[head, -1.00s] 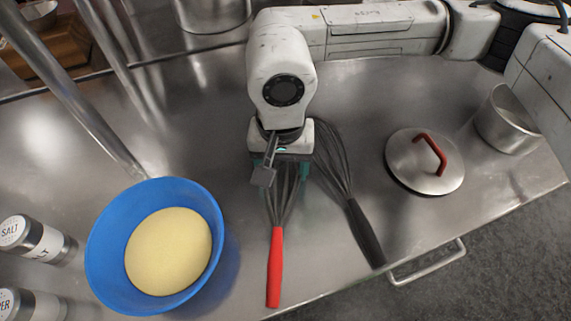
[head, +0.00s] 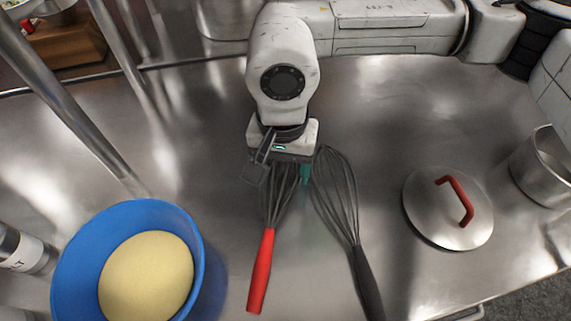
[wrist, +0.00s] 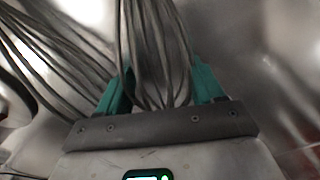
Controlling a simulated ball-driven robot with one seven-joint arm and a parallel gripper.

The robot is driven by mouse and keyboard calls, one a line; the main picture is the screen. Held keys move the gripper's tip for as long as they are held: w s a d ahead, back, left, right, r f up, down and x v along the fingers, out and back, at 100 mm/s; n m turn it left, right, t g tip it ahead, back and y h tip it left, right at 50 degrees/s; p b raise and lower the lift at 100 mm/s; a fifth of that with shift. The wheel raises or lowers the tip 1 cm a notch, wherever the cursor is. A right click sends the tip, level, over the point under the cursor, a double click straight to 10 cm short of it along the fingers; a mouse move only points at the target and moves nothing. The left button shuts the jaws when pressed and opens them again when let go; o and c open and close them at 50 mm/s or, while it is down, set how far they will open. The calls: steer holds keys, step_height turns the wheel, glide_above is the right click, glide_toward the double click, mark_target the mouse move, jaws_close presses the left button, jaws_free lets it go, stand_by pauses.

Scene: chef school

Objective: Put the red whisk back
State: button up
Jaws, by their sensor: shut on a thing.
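The red whisk has a red handle (head: 262,270) and dark wire loops. In the head view it lies left of the black whisk, its handle toward the bottom of the picture. My gripper (head: 284,172) is at its wire end, partly hidden under my wrist. In the wrist view, the teal fingers of my gripper (wrist: 160,88) stand on both sides of the wire loops (wrist: 155,40) and are shut on them. I cannot tell whether the whisk touches the counter.
A black-handled whisk (head: 366,280) lies close on the right. A blue bowl (head: 198,250) with pale yellow content stands at the left. A lid with a red handle (head: 425,215) and a steel pot (head: 537,175) are at the right. Metal posts (head: 75,115) rise at the left.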

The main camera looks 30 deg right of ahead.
steer(key=o, duration=1.2)
steer(key=shift+c, duration=0.2)
steer(key=shift+r, duration=3.75)
